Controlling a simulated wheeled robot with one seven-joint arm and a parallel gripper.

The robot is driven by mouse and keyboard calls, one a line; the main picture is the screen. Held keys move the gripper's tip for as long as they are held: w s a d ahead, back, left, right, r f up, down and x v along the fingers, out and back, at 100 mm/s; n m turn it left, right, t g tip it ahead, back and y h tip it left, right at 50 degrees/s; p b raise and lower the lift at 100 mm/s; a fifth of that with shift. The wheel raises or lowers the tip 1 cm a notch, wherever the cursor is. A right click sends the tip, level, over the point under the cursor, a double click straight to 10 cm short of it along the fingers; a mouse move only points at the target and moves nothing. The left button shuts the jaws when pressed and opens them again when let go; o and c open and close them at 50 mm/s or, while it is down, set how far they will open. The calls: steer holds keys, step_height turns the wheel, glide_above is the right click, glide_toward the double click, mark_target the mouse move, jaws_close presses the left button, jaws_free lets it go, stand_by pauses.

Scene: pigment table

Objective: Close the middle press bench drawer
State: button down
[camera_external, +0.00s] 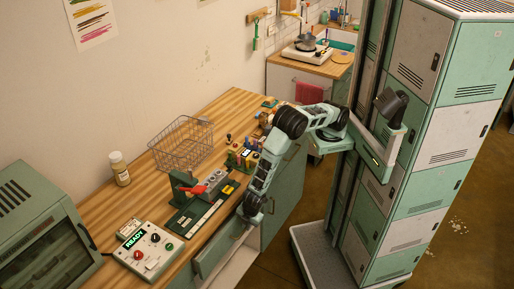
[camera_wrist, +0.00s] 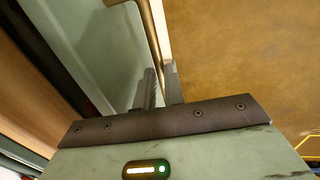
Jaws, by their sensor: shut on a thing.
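The press bench (camera_external: 200,107) has a pale green drawer front (camera_external: 213,252) along its front side, below the wooden top. My gripper (camera_external: 247,213) is at the right end of this front, by its brass handle (camera_external: 239,236). In the wrist view, the green front (camera_wrist: 110,50) fills the upper left and the tan handle bar (camera_wrist: 152,30) runs down to my gripper's fingers (camera_wrist: 162,88). The fingers are close together, shut on the handle; the exact contact is partly hidden. How far the drawer stands out is hard to tell.
A wire basket (camera_external: 183,145), a green press with a red lever (camera_external: 190,188), a control box reading READY (camera_external: 149,250) and a white bottle (camera_external: 119,168) stand on the bench. A green oven-like cabinet (camera_external: 45,235) is at the left. Brown floor (camera_external: 285,240) is open in front.

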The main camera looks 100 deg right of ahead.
steer(key=shift+w, duration=0.1)
steer(key=c, duration=1.5)
jaws_free()
steer(key=r, duration=0.5)
steer(key=s+a+r+b, duration=0.1)
steer(key=r, duration=0.5)
steer(key=s+a+r+b, duration=0.1)
steer(key=r, duration=0.5)
steer(key=shift+s+a+r, duration=0.1)
steer(key=shift+s, duration=0.1)
